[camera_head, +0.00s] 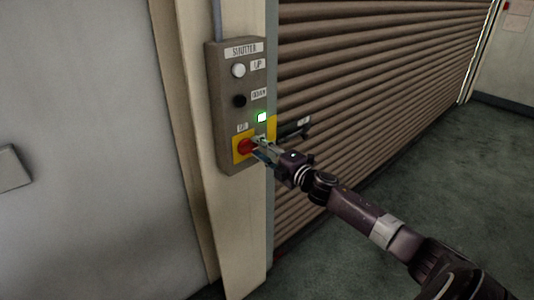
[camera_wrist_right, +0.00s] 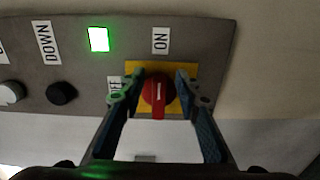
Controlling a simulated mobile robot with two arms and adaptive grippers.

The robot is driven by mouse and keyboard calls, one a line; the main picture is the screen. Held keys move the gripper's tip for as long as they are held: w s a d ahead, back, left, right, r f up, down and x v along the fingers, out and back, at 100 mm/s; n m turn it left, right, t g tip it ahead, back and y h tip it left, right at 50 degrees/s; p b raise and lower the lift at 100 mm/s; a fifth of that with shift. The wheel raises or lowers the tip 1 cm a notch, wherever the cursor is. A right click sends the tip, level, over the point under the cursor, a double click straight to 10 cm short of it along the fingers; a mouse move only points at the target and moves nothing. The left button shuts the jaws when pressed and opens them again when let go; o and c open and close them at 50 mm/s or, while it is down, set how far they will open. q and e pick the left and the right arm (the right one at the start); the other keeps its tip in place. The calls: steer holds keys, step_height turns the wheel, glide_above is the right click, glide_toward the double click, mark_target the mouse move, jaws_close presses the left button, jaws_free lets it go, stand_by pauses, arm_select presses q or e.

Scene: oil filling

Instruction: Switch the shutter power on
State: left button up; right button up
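The grey shutter control box (camera_head: 226,108) is on the post beside the shutter. Its red rotary switch (camera_head: 244,147) sits on a yellow plate near the bottom, and it also shows in the right wrist view (camera_wrist_right: 158,92). There, its ridge lies in line with the ON label (camera_wrist_right: 160,40); the OFF label (camera_wrist_right: 114,84) is at its left, partly covered. The green lamp (camera_wrist_right: 98,39) is lit. My right gripper (camera_wrist_right: 160,76) is open, with one finger on each side of the red knob; contact is unclear. My left gripper is not in view.
A white UP button (camera_head: 239,71) and a black DOWN button (camera_head: 240,100) are above the lamp on the box. The ribbed brown shutter (camera_head: 380,70) is down at the right. The green floor (camera_head: 440,150) in front of it is clear.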

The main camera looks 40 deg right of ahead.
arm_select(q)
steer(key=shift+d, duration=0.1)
arm_select(e)
steer(key=s+d, duration=0.1)
steer(key=s, duration=1.1)
steer(key=shift+w, duration=0.1)
stand_by(0.3)
